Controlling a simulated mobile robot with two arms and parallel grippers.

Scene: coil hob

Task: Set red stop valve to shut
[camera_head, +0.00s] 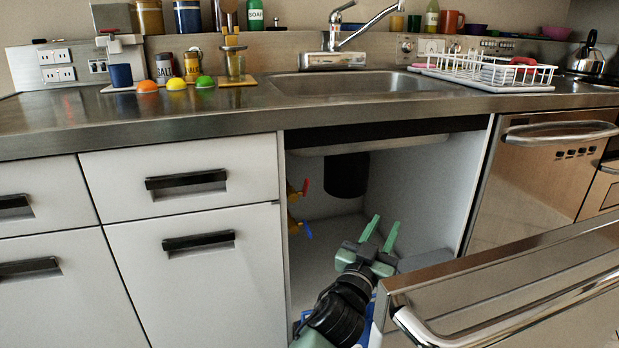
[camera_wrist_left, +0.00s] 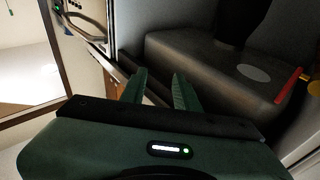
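The red stop valve (camera_head: 305,187) is inside the open cabinet under the sink, on its left wall. It has a yellow body, and its small red lever looks roughly upright. A similar valve with a blue lever (camera_head: 308,230) sits just below it. My left gripper (camera_head: 385,220) is open and empty in the cabinet opening, to the right of both valves and lower than the red one, touching neither. In the left wrist view the open fingers (camera_wrist_left: 160,75) point at no valve. A red bar with a yellow end (camera_wrist_left: 291,86) shows at that view's right; I cannot tell whether it is the valve. My right gripper is out of view.
A dark cylinder (camera_head: 346,175) hangs under the sink basin, right of the valves. A steel-fronted panel with a bar handle (camera_head: 510,300) juts out at the lower right, close to my left arm. White drawer fronts (camera_head: 190,275) flank the opening on the left.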

